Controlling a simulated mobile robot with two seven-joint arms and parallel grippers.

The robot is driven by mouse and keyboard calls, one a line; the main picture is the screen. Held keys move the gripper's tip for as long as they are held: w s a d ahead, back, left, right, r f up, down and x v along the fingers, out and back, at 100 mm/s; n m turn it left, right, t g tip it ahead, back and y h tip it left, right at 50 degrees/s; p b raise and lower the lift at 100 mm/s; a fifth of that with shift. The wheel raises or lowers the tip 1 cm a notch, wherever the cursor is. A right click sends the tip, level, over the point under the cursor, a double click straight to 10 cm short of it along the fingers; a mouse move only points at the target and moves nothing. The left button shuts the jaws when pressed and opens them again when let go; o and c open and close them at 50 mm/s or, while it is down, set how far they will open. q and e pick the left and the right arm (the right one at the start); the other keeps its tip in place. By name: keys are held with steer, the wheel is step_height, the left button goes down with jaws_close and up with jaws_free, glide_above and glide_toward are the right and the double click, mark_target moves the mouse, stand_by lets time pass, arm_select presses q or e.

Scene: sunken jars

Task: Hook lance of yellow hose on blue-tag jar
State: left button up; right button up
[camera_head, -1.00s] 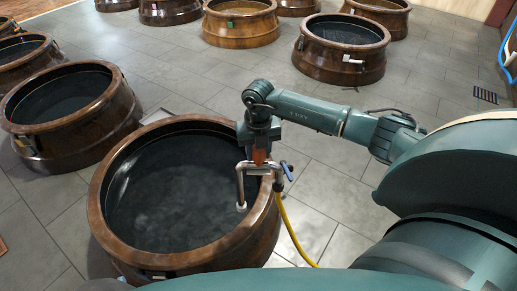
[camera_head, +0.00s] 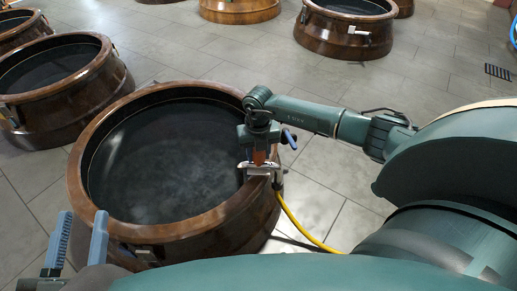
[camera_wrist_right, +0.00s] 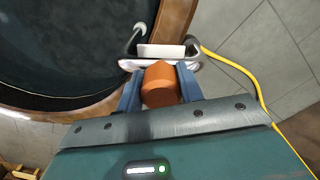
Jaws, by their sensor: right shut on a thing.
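The near brown jar (camera_head: 92,140) holds dark liquid. A small dark tag (camera_head: 146,254) sits on its front; I cannot tell its colour. My right gripper (camera_head: 262,152) is shut on the orange grip (camera_wrist_right: 160,84) of the lance, above the jar's right rim. The lance's silver hook (camera_head: 260,170) is at the rim, its bent tube (camera_wrist_right: 138,38) reaching over the inside in the wrist view. I cannot tell whether it rests on the rim. A yellow hose (camera_head: 303,229) hangs outside. My left gripper (camera_head: 78,240) is open and empty, left of the jar's front.
Another brown jar (camera_head: 115,82) stands close at the left. More jars stand behind, including one with a white tag (camera_head: 377,40). Tiled floor (camera_head: 210,58) is clear between them. A dark floor grate (camera_head: 497,71) lies at the far right.

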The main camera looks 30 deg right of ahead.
steer(key=shift+f, duration=0.6)
arm_select(q)
steer(key=shift+w+r+h, duration=0.1)
steer(key=shift+r+h, duration=0.2)
steer(key=shift+r, duration=0.05)
steer(key=shift+r, duration=0.15)
arm_select(e)
steer(key=shift+w, duration=0.15)
arm_select(q)
steer(key=shift+f+b, duration=0.35)
steer(key=shift+b, duration=0.05)
arm_select(e)
steer(key=shift+f, duration=0.6)
arm_select(q)
steer(key=shift+f, duration=0.1)
arm_select(e)
steer(key=shift+f, duration=0.25)
steer(key=o, duration=1.7)
steer(key=shift+o, duration=0.2)
